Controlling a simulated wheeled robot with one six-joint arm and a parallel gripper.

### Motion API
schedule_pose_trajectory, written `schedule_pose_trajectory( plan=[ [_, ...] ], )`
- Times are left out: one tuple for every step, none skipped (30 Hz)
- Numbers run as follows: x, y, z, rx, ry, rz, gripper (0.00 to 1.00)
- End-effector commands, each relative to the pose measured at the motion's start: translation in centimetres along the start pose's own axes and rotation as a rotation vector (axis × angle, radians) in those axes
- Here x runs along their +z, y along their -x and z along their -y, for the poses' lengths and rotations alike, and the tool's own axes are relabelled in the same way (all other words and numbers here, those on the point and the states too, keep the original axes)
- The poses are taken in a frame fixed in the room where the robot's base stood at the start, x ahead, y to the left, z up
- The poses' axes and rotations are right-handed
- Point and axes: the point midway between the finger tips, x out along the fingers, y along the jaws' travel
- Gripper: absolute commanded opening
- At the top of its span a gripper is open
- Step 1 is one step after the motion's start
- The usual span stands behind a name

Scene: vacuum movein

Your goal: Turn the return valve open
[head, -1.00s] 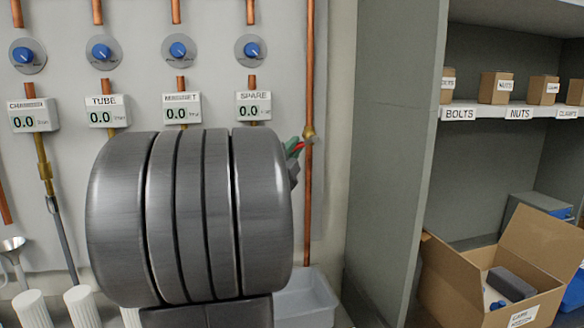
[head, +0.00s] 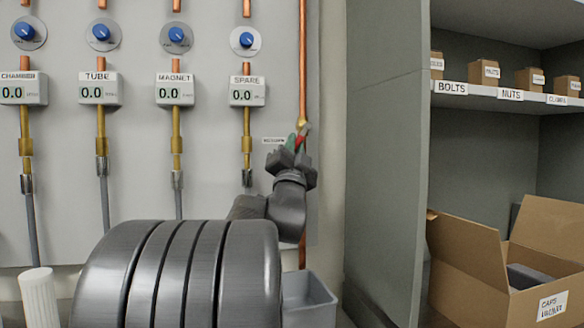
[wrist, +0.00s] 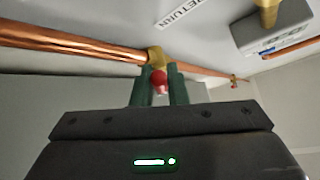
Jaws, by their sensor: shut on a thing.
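The return valve is a brass fitting (head: 302,125) with a red handle (head: 299,141), set on the vertical copper pipe (head: 303,60) right of the gauges. In the wrist view the brass body (wrist: 156,57) and red handle (wrist: 160,82) show close up beside the RETURN label (wrist: 185,12). My gripper (head: 293,143) reaches the handle from below, and its green fingers (wrist: 159,92) are shut on the handle, one on each side. The fingers hide part of the handle, so its exact angle is hard to tell.
A grey bin (head: 308,300) sits below the pipe. A grey cabinet side (head: 385,160) and an open cardboard box (head: 500,270) stand right.

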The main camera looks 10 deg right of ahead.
Motion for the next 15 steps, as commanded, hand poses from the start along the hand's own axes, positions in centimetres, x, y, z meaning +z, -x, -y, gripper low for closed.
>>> schedule_pose_trajectory(
  plan=[
    [0.3, 0.6, -0.8, -0.021, 0.024, 0.002, 0.00],
    [0.2, 0.6, -0.8, -0.034, 0.037, 0.006, 0.00],
    [0.2, 0.6, -1.0, -0.051, 0.055, 0.011, 0.00],
    [0.2, 0.6, -1.1, -0.064, 0.068, 0.015, 0.00],
    [0.2, 0.5, -1.2, -0.077, 0.082, 0.019, 0.00],
    [0.1, 0.5, -1.4, -0.095, 0.100, 0.024, 0.00],
    [0.1, 0.5, -1.5, -0.109, 0.114, 0.029, 0.00],
    [0.0, 0.5, -1.6, -0.123, 0.129, 0.033, 0.00],
    [-0.1, 0.5, -1.7, -0.143, 0.148, 0.038, 0.00],
    [-0.1, 0.4, -1.8, -0.158, 0.163, 0.042, 0.00],
    [-0.2, 0.4, -1.9, -0.173, 0.179, 0.046, 0.00],
    [-0.2, 0.3, -2.1, -0.193, 0.199, 0.054, 0.00],
    [-0.3, 0.3, -2.2, -0.209, 0.216, 0.058, 0.00],
    [-0.4, 0.2, -2.2, -0.224, 0.230, 0.063, 0.00],
    [-0.5, 0.1, -2.4, -0.245, 0.251, 0.068, 0.00]
  ],
)
